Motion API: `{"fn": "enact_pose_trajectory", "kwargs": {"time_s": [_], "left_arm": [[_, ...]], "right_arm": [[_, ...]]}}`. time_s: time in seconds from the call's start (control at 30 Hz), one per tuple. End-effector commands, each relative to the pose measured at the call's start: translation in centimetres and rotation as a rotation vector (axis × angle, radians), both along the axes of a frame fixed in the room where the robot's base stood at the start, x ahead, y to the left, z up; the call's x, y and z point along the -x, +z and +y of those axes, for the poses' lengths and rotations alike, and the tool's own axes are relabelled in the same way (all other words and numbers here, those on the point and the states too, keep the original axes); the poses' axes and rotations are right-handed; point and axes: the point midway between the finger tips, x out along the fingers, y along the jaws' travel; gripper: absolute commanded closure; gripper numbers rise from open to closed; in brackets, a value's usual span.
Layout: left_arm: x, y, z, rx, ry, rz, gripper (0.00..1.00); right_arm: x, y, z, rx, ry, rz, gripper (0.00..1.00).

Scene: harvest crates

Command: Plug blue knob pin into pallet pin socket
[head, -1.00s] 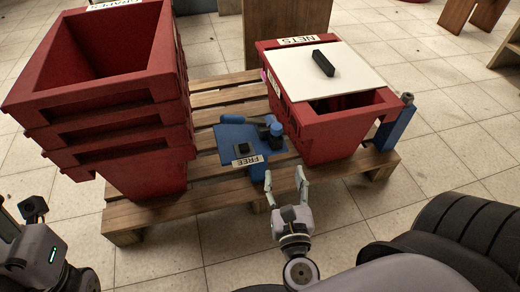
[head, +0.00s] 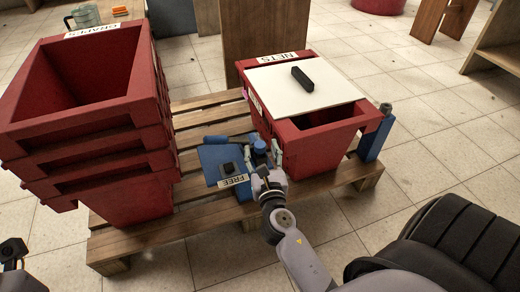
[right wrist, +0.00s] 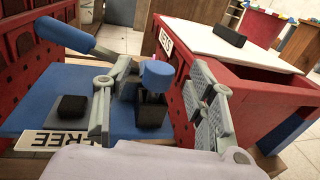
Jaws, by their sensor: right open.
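A blue knob (head: 260,145) stands at the right of a blue plate on the pallet, beside the red NETS crate. In the right wrist view the blue knob (right wrist: 157,74) sits above a dark block (right wrist: 151,108); its pin is not visible. A black block (head: 229,168) lies on the plate by the FREE label; I cannot tell which block is the socket. My right gripper (head: 264,157) is open, its fingers on either side of the knob in the picture. It also shows in the right wrist view (right wrist: 158,105). My left gripper (head: 12,252) is barely in view at the left edge.
The NETS crate (head: 318,158) carries a white board (head: 330,92) with a black bar (head: 302,78). Red crates (head: 90,125) are stacked at left. A blue post (head: 374,139) stands right of the NETS crate. A blue lever (right wrist: 65,36) rises beside the left finger.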

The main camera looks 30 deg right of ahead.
Motion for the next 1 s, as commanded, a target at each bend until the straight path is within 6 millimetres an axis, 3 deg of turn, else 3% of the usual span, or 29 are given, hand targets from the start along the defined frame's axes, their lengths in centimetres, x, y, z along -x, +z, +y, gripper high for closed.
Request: {"fn": "enact_pose_trajectory", "kwargs": {"time_s": [0.2, 0.47, 1.0], "left_arm": [[-0.1, 0.3, -0.1, -0.004, 0.001, -0.016, 0.6], [-0.1, 0.6, -0.1, -0.002, 0.001, -0.026, 0.6], [-0.1, 0.4, 0.0, -0.001, 0.002, -0.019, 0.6]], "right_arm": [[-2.6, 0.0, -1.2, 0.001, 0.0, -0.002, 0.49], [-2.8, 0.0, -1.3, 0.001, 0.0, 0.0, 0.49], [-2.8, 0.0, -1.3, 0.0, 0.0, 0.0, 0.84]]}}
